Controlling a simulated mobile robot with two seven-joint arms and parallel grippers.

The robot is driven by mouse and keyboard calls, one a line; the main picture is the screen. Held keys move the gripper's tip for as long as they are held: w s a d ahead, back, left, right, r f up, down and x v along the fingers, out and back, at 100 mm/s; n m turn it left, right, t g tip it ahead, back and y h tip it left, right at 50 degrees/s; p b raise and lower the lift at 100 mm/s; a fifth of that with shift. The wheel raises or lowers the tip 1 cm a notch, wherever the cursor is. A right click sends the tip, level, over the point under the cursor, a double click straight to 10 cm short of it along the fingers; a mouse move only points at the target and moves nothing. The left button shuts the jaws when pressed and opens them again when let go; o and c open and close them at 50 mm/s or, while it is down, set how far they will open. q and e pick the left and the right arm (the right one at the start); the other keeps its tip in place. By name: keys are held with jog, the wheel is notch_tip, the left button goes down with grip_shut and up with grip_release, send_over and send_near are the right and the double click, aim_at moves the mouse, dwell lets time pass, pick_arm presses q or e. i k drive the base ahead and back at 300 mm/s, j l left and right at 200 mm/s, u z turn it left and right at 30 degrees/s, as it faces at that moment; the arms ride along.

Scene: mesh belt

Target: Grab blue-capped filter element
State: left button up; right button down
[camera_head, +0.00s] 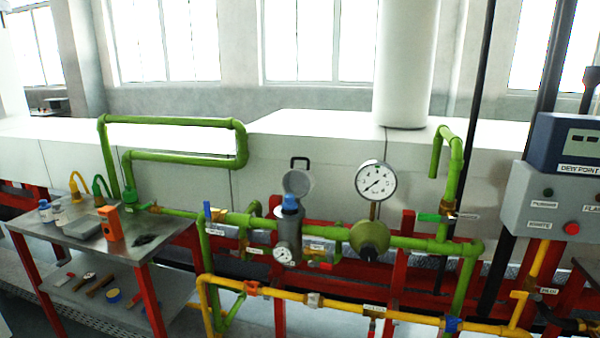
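A blue cap (290,203) sticks up from the top of a grey filter housing (288,228) on the green pipe line. The housing's round grey lid (298,182), with a dark handle, stands raised above and behind it. The part below the cap is hidden inside the housing. Neither of my grippers is in view.
The metal table (160,228) holds an orange box (111,224) and a grey block (82,228). Green pipes, a large dial gauge (376,181) and a yellow pipe (340,303) surround the housing. A grey control box (550,200) stands at the right.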

aim_at(290, 206)
jog(key=i+j+z, duration=0.1)
jog(key=i+j, duration=0.15)
jog(key=i+j+z, duration=0.15)
jog(key=j, duration=0.3)
jog(key=i+j+z, duration=0.1)
jog(key=i+j, duration=0.2)
jog(key=i+j+z, duration=0.1)
jog(key=j, duration=0.35)
jog(key=i+j+z, duration=0.1)
jog(key=i+j, duration=0.2)
jog(key=j, duration=0.1)
